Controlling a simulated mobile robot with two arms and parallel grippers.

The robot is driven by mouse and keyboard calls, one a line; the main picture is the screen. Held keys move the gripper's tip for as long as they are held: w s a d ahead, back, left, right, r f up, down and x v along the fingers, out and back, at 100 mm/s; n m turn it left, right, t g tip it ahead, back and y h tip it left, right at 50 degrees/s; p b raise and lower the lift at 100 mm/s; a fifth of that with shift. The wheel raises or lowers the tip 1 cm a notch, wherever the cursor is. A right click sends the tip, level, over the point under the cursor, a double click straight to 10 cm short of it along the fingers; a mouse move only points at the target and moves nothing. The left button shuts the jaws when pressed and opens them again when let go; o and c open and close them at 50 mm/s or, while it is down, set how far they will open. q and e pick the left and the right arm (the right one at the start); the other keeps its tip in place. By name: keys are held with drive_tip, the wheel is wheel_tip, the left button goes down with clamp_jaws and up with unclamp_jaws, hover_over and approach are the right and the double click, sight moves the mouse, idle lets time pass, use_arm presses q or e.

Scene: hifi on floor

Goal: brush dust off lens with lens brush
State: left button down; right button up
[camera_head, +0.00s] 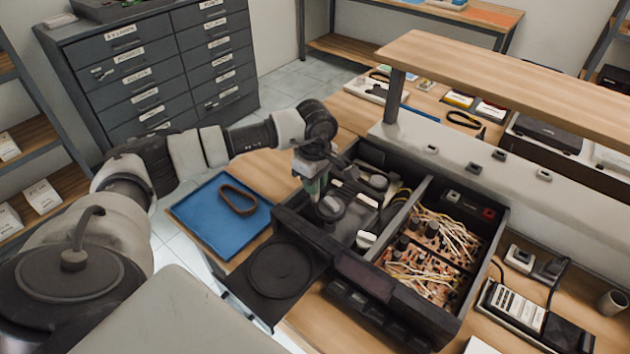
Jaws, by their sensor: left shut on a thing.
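My left arm reaches in from the left over an opened black hi-fi unit (345,262) on the wooden bench. My left gripper (318,190) points down into its left compartment. It is shut on a thin thing that I take to be the lens brush; the gripper and the small size hide most of it. A dark round part (331,208) lies right below the gripper. I cannot make out the lens or any dust, nor tell whether the brush touches anything. My right gripper is not in view.
The unit's right compartment holds tangled wires (435,245). A blue tray (205,222) with a brown belt (238,200) lies left of the unit. A raised shelf (480,80) overhangs the bench behind. A meter-like device (515,305) and a cup (612,302) stand at right.

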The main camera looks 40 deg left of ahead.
use_arm(q)
drive_tip(key=shift+f, duration=0.15)
idle(0.3)
drive_tip(key=shift+w+b, duration=0.65)
drive_tip(key=shift+w, duration=0.25)
drive_tip(key=shift+s+r, duration=0.1)
drive_tip(key=shift+r, duration=0.15)
idle(0.9)
drive_tip(key=shift+f+b, duration=0.25)
drive_tip(key=shift+b, duration=0.1)
idle(0.7)
drive_tip(key=shift+s, duration=0.95)
drive_tip(key=shift+r, duration=0.2)
idle(0.6)
drive_tip(key=shift+w, duration=0.15)
drive_tip(key=shift+f, duration=0.2)
idle(1.2)
drive_tip(key=shift+w+b, duration=0.65)
drive_tip(key=shift+w, duration=0.25)
